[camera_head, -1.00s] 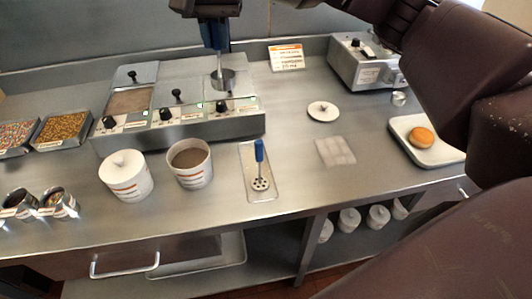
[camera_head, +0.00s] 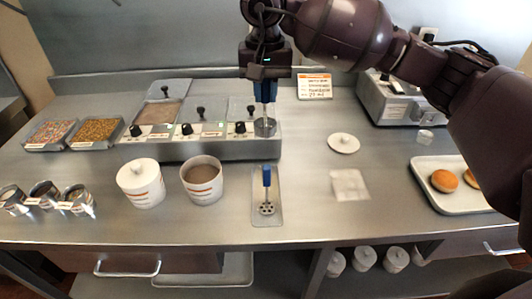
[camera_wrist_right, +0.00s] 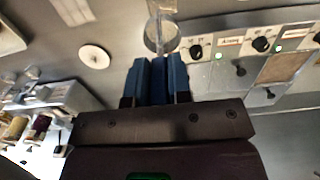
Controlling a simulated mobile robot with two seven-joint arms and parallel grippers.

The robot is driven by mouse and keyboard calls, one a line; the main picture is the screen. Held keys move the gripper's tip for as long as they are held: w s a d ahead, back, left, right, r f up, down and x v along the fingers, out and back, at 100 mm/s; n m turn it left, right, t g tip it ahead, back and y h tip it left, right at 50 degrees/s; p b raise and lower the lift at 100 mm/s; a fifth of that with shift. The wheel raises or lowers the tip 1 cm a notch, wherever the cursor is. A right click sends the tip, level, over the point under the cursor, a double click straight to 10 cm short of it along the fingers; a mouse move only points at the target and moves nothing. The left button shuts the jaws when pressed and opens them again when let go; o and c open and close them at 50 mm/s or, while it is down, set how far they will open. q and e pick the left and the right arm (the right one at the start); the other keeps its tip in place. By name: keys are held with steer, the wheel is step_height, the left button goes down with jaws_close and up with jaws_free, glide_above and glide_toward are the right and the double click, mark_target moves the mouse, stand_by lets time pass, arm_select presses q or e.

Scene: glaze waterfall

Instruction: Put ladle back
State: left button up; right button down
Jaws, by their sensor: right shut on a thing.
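My right gripper (camera_head: 265,82) is above the right end of the steel warmer (camera_head: 180,146), pointing down. It is shut on the blue handle of the ladle (camera_head: 265,127), whose metal cup hangs below near the warmer's right end. Whether the cup touches the warmer is unclear. In the right wrist view the ladle's cup (camera_wrist_right: 161,36) shows beyond my gripper (camera_wrist_right: 161,78). A small steel tray (camera_head: 258,218) in front holds another blue-handled tool (camera_head: 267,180) with a round perforated foot. My left gripper is out of view.
A lidded white pot (camera_head: 141,184) and an open pot of brown glaze (camera_head: 202,181) stand left of the small tray. A white lid (camera_head: 344,143) and pale square mat (camera_head: 349,185) lie to its right. A doughnut tray (camera_head: 440,207) sits further right.

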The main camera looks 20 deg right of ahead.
mark_target(265, 133)
step_height(265, 133, down, 10)
steer(key=shift+f, duration=0.2)
step_height(265, 133, down, 4)
steer(key=shift+f, duration=0.25)
steer(key=shift+f, duration=0.15)
steer(key=c, duration=1.1)
jaws_free()
steer(key=shift+o, duration=0.2)
